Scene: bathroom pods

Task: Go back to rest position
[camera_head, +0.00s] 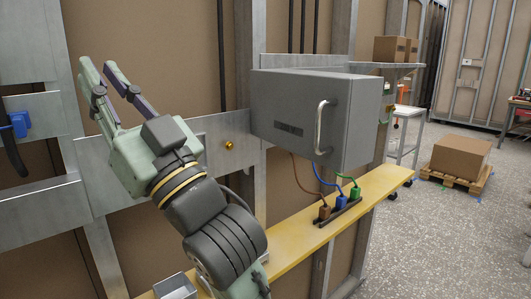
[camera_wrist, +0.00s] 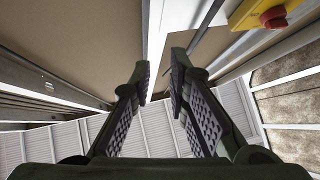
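My gripper (camera_head: 97,66) is raised at the left of the head view, in front of the metal-framed wall, with its fingers pointing up and to the left. In the wrist view my gripper (camera_wrist: 160,72) has its two dark padded fingers apart, with nothing between them. No object is held. The fingertips look clear of the wall panels, though the exact distance cannot be told.
A grey box (camera_head: 305,115) with a handle hangs right of my arm. Coloured plugs (camera_head: 324,211) sit on a yellow shelf (camera_head: 385,183) below. A yellow box with a red knob (camera_wrist: 272,17) shows upper right in the wrist view. Open floor (camera_head: 440,230) lies right.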

